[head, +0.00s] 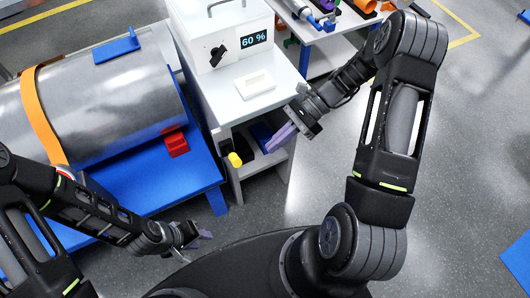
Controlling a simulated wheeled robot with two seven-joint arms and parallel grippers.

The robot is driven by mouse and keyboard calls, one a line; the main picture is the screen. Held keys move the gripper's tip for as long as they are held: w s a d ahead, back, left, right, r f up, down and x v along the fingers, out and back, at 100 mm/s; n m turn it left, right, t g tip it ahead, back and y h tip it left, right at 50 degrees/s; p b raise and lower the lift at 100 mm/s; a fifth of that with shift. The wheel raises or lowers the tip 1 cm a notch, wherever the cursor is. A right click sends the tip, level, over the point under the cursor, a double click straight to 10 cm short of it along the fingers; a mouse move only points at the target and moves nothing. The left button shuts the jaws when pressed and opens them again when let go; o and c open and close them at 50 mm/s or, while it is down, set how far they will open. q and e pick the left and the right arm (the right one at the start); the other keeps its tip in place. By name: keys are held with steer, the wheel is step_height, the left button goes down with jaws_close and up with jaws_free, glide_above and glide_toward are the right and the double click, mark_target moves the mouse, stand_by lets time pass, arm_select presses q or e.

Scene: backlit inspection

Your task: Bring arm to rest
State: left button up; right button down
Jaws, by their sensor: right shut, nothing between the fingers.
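My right arm comes in from the right and bends down to my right gripper (274,145). Its purple fingers are shut with nothing between them. They are in front of the open shelves of a white cabinet (232,105), near its front right corner. My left arm reaches in from the lower left. My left gripper (204,236) is low over the grey floor, in front of the blue stand; its fingers are small and partly hidden, so I cannot tell whether they are open.
A large metal cylinder (100,95) with an orange band (40,115) lies on a blue stand (205,180). A white box with a "60 %" display (254,41) and a white tray (256,84) are on the cabinet. A yellow item (235,160) is at its front.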

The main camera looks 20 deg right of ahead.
steer(key=shift+d, duration=0.2)
steer(key=shift+a, duration=0.1)
stand_by(0.4)
steer(key=s+a+f+n+g+h+p, duration=0.1)
steer(key=s+a+f+n+h+p, duration=0.5)
steer(key=s+a+f+n, duration=0.25)
steer(key=s+a+r+n+t+h+p, duration=0.1)
steer(key=s+a+r+n+t+p, duration=0.2)
steer(key=a+n, duration=0.3)
steer(key=shift+s+a+n+t+h+p, duration=0.2)
steer(key=shift+s+n+t+h+p, duration=0.15)
steer(key=shift+s+n, duration=0.55)
steer(key=shift+w, duration=0.25)
